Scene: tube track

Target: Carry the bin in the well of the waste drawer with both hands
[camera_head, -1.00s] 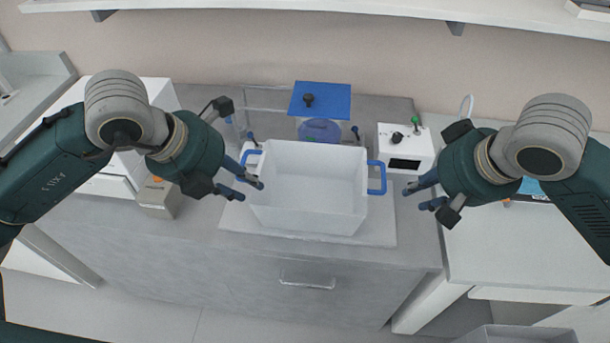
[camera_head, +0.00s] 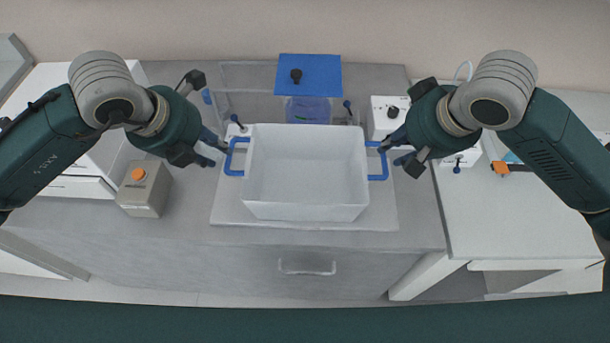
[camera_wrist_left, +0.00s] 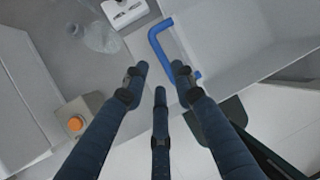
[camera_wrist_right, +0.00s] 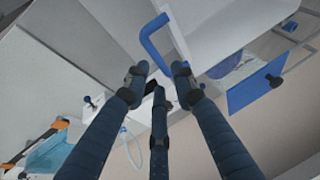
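The white, open-topped bin (camera_head: 305,205) sits on a pale mat (camera_head: 385,215) on the grey counter and looks empty. It has a blue left handle (camera_head: 234,157) and a blue right handle (camera_head: 378,163). My left gripper (camera_head: 219,152) is open just left of the left handle, which is beyond its fingertips in the left wrist view (camera_wrist_left: 160,45). My right gripper (camera_head: 393,154) is open beside the right handle, which is beyond its fingertips in the right wrist view (camera_wrist_right: 150,38). The drawer front (camera_head: 235,265) below the counter looks shut; its inside is hidden.
A blue-topped device (camera_head: 310,72) stands behind the bin. A white box with a knob (camera_head: 383,108) stands behind my right gripper. A grey box with an orange button (camera_head: 146,190) is left of the mat. The white side table (camera_head: 490,220) at right has free room.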

